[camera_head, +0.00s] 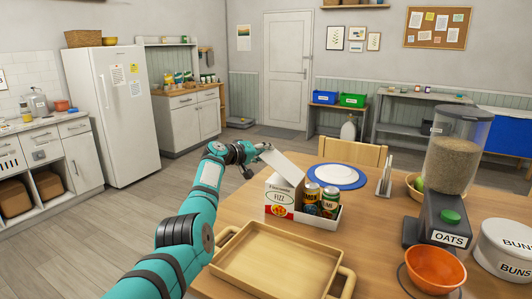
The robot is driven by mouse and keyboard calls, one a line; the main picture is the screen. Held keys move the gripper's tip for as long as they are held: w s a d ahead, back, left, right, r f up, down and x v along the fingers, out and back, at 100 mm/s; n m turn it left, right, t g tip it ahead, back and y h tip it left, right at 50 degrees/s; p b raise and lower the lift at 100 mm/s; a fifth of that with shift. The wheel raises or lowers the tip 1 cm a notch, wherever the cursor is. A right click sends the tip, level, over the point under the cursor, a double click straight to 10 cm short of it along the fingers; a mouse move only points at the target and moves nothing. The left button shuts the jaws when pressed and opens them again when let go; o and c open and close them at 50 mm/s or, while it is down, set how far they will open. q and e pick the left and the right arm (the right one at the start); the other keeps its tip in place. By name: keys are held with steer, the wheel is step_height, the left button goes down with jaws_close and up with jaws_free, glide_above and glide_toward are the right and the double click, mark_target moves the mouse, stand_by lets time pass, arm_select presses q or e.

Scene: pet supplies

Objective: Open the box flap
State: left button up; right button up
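A white FIZZ carton (279,197) with a red and yellow label stands on the wooden table. Its white flap (283,166) is raised and slants up to the left. Cans (311,194) stand in the low open front of the carton, to the right. My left gripper (257,160) is at the upper left end of the flap. Its dark fingers look spread apart; whether they touch the flap is too small to tell. My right gripper is not in view.
A wooden tray (226,273) lies in front of the carton. A blue-rimmed plate (337,175) is behind it. An OATS dispenser (447,222), an orange bowl (435,269) and a BUNS tin (508,247) stand at right. Bare table lies between carton and dispenser.

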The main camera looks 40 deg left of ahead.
arm_select(q)
steer(key=shift+o, duration=0.4)
steer(key=v, duration=1.2)
stand_by(0.5)
